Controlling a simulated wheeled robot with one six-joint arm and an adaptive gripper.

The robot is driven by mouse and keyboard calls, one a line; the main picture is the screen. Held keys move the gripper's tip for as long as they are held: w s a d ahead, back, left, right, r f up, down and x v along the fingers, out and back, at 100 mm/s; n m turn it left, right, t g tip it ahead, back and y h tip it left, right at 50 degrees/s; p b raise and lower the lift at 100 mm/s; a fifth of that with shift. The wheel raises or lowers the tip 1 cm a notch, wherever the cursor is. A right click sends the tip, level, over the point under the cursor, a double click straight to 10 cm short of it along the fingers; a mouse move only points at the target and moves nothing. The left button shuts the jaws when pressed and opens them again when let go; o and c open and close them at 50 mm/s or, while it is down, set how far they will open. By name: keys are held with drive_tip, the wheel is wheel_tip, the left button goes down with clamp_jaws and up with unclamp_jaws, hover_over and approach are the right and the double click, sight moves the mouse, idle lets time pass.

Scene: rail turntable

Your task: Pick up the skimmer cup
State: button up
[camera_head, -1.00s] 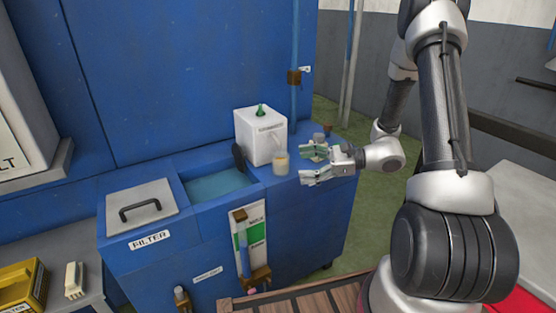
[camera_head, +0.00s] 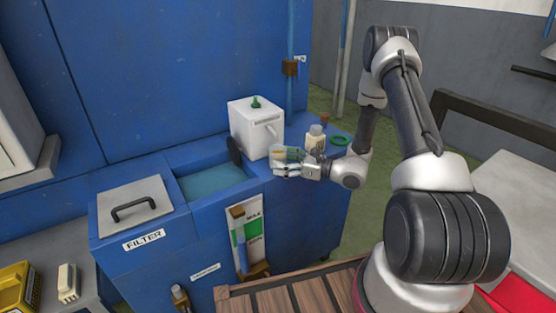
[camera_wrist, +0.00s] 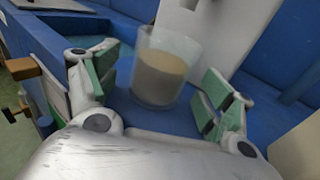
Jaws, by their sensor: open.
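The skimmer cup (camera_wrist: 160,72) is a clear cup with tan contents, upright on the blue cabinet top. In the head view the cup (camera_head: 278,152) is partly hidden by my gripper (camera_head: 283,162). In the wrist view my gripper (camera_wrist: 158,95) is open, with green-padded fingers to the left and right of the cup. The cup stands between and slightly beyond the fingers. I cannot tell whether either finger touches it.
A white canister (camera_head: 252,130) with a green knob stands right behind the cup. A white bottle (camera_head: 314,140) and a green ring (camera_head: 339,141) are to the right. An open water basin (camera_head: 212,180) and a grey filter lid (camera_head: 134,203) lie to the left.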

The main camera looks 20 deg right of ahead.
drive_tip(key=shift+a, duration=0.1)
drive_tip(key=c, duration=1)
drive_tip(key=shift+c, duration=0.2)
drive_tip(key=shift+r, duration=0.1)
